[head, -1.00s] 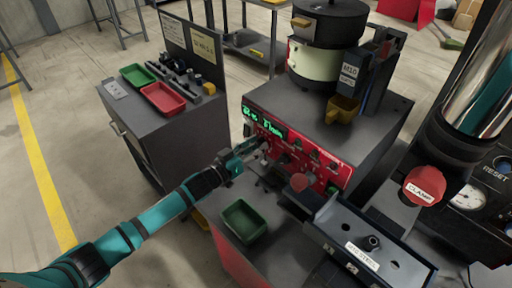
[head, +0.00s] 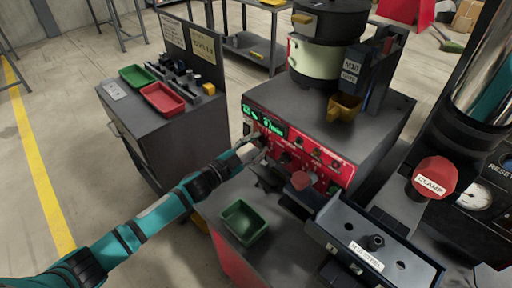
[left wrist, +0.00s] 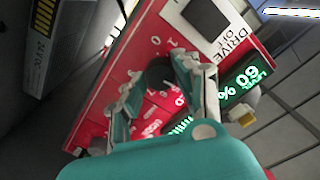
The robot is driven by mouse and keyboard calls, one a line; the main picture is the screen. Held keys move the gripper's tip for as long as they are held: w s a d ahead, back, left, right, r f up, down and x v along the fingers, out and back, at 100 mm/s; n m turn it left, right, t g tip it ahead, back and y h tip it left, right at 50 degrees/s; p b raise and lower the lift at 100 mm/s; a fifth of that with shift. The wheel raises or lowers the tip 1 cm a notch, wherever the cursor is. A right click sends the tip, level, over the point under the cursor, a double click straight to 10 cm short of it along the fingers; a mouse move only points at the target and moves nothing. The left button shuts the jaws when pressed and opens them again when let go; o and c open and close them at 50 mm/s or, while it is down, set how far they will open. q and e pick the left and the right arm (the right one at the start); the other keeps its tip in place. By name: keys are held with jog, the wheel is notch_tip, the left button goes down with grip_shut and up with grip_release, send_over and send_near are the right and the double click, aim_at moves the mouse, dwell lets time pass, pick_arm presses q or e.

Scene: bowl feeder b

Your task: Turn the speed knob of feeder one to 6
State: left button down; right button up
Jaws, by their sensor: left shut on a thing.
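The red feeder panel (head: 310,155) carries knobs, buttons and a green-lit display (head: 265,121). My left gripper (head: 256,144) is at the panel's left part, just below the display. In the left wrist view my left gripper (left wrist: 160,88) is shut on a dark round knob (left wrist: 157,75), with a finger on either side. Fingers hide part of the knob, and its pointer cannot be made out. The lit display (left wrist: 243,80) in that view is tilted and seems to read 60 %. My right gripper is not in view.
A green tray (head: 245,222) sits in front of the panel. The bowl feeder (head: 318,60) stands on top. A cabinet (head: 165,140) stands at the left.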

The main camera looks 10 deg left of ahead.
pick_arm(q)
jog(key=m, duration=0.2)
jog(key=m+b, duration=0.1)
jog(key=m, duration=0.2)
jog(key=shift+f+m, duration=0.2)
jog(key=shift+m, duration=0.1)
jog(key=m+b, duration=0.1)
jog(key=m, duration=0.3)
jog(key=shift+m+b, duration=0.3)
jog(key=shift+m, duration=0.1)
jog(key=shift+r+m, duration=0.1)
jog(key=shift+m, duration=0.2)
jog(key=c, duration=1)
grip_release()
jog(key=shift+o, duration=0.2)
jog(key=shift+s+a, duration=0.1)
jog(key=shift+s, duration=0.05)
jog(key=shift+s+a, duration=0.2)
jog(key=shift+s, duration=0.05)
jog(key=v, duration=1.1)
